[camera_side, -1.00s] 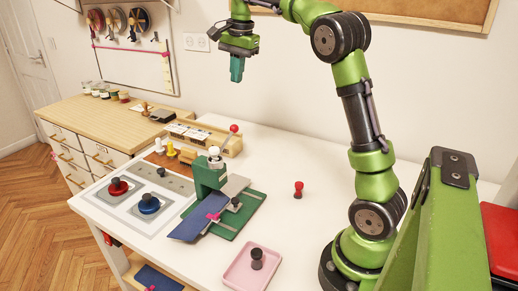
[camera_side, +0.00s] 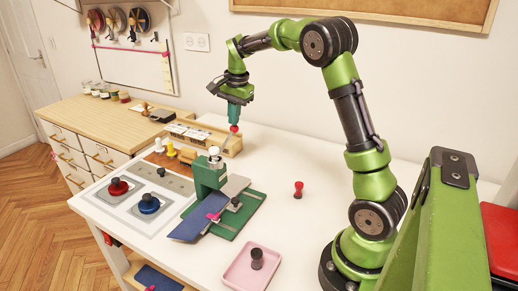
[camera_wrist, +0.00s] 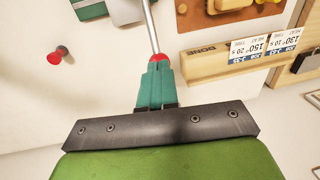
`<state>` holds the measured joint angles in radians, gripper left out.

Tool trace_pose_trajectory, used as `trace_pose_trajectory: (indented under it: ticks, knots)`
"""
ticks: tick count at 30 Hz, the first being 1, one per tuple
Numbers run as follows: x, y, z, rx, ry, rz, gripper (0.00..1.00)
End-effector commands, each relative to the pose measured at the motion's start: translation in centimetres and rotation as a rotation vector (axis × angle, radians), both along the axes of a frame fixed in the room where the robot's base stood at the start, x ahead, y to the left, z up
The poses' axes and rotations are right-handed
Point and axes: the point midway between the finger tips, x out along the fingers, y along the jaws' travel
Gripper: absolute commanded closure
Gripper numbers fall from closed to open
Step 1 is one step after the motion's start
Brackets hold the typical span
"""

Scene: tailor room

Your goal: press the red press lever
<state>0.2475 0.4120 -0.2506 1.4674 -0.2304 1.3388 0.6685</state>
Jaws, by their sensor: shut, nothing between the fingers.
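The press lever is a pale metal rod with a red ball knob (camera_side: 234,129), rising from behind the green press (camera_side: 208,177) on the white table. In the wrist view the rod (camera_wrist: 150,25) runs up to the picture's top, and the red knob (camera_wrist: 159,58) shows just at my fingertips. My gripper (camera_side: 234,122) points down with its teal fingers shut and empty, directly above the knob. The fingertips look to be touching the knob or very close; I cannot tell which. The fingers partly cover the knob in the wrist view.
A wooden rack with labels (camera_wrist: 270,47) stands close beside the lever. A red-topped stamp (camera_side: 298,189) stands alone on the table. A pink tray (camera_side: 238,274) holds a dark-knobbed piece. Blue cloth (camera_side: 190,225) lies at the press. The table's right rear is clear.

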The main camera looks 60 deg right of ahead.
Motion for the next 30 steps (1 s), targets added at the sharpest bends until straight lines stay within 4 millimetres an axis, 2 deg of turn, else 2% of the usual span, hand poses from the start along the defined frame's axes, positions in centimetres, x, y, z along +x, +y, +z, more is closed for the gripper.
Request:
trace_pose_trajectory:
  ticks: [14,25,30]
  knots:
    - [0.0,-0.2,-0.6,0.011,0.002,-0.002,1.0]
    - [0.0,-2.8,-4.6,0.341,0.003,-0.005,1.0]
    - [0.1,-3.2,-5.9,0.356,0.001,0.001,1.0]
